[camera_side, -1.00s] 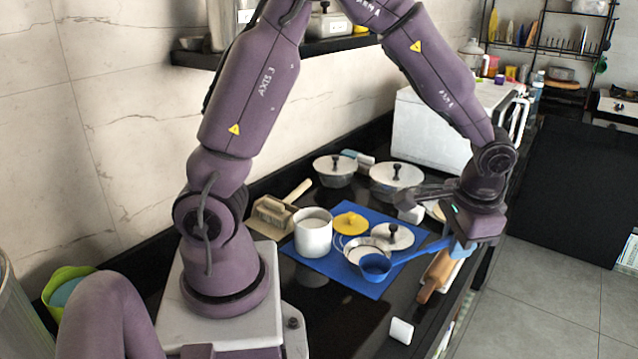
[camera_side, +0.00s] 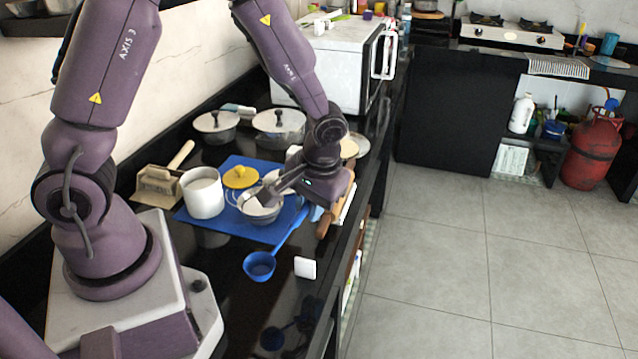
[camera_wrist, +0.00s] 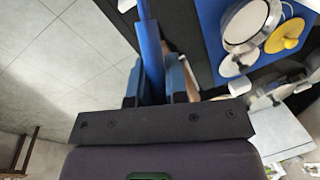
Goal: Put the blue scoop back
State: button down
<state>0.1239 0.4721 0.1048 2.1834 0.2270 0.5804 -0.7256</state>
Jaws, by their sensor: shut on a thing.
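The blue scoop (camera_side: 259,266) is in my gripper (camera_side: 316,212), held by its long handle. In the side view its cup hangs over the bare black counter, just off the near edge of the blue mat (camera_side: 222,222). The reflection below suggests that the cup is above the surface. In the wrist view the blue handle (camera_wrist: 150,50) runs between the two fingers of my gripper (camera_wrist: 155,80), which are shut on it. The cup is outside the wrist view. The fingertips are partly hidden by my wrist in the side view.
On the mat are a white pot (camera_side: 204,194), a yellow lid (camera_side: 240,177) and a metal pan (camera_side: 259,208). A rolling pin (camera_side: 326,224) lies beside my gripper. A small white block (camera_side: 305,267) stands near the counter's front edge, right of the scoop cup. Lidded pots (camera_side: 279,127) stand behind.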

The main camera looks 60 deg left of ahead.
jog(key=n, duration=0.1)
jog(key=s+f+n, duration=0.1)
jog(key=n, duration=0.1)
jog(key=shift+f+g, duration=0.15)
jog(key=shift+g, duration=0.15)
jog(key=shift+w+n, duration=0.15)
jog(key=shift+n, duration=0.45)
jog(key=shift+w+d+x, duration=0.15)
jog(key=shift+d+x, duration=0.05)
jog(key=shift+x, duration=0.9)
jog(key=shift+w+d+x, duration=0.1)
jog(key=shift+d+x, duration=0.1)
jog(key=shift+x, duration=0.9)
jog(key=shift+w+d+x, duration=0.15)
jog(key=shift+x, duration=0.9)
jog(key=shift+f, duration=0.7)
jog(key=c, duration=1.1)
grip_release()
jog(key=shift+o, duration=0.2)
jog(key=shift+r, duration=0.1)
